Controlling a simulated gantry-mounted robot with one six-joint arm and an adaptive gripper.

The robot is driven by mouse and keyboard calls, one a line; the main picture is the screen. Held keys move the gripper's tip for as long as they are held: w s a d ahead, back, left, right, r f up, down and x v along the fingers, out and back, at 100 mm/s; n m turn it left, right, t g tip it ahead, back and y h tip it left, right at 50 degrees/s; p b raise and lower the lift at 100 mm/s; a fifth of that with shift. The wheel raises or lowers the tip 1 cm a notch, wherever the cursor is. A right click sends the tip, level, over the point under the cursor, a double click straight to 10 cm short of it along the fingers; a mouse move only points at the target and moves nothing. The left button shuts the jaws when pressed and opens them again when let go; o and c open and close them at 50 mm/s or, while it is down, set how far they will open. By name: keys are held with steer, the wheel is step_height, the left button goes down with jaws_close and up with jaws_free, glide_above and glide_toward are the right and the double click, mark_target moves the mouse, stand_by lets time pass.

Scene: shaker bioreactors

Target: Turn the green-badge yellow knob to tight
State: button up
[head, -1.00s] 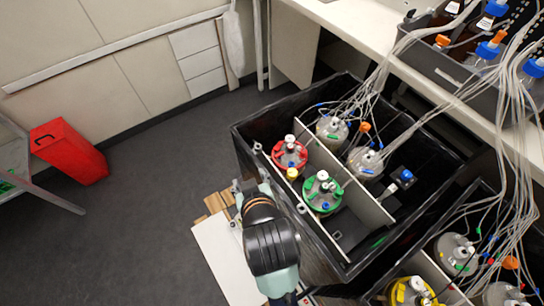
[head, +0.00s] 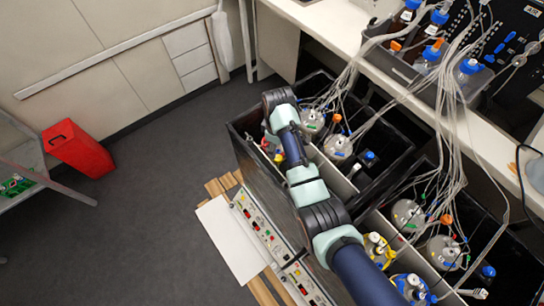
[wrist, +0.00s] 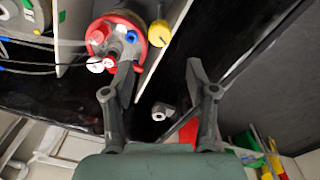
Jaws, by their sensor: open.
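A yellow knob-like cylinder (wrist: 160,40) with a pale end shows in the wrist view, beside the red-rimmed vessel (wrist: 142,22). It also appears as a small yellow spot (head: 279,157) in the head view, partly crowded by my arm. I cannot make out a green badge on it. My gripper (wrist: 164,66) is open and empty in the wrist view. The yellow piece lies beyond its fingertips, roughly between them and apart from them. The left finger overlaps the red vessel's fittings in the picture; contact is unclear. In the head view, my arm hides most of the gripper and the green-rimmed vessel.
A black box (head: 246,168) with pale dividers holds the vessels and their tubes. A small metal fitting (wrist: 160,112) sits between my fingers in the wrist view. A second box with yellow- and blue-rimmed vessels (head: 375,246) stands lower right. A red bin (head: 78,150) stands on open floor.

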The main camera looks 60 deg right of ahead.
mark_target(278, 158)
steer(key=shift+s+d+f, duration=0.15)
steer(key=shift+s+d, duration=0.05)
steer(key=shift+s, duration=0.35)
step_height(278, 158, down, 8)
steer(key=b, duration=0.3)
jaws_close()
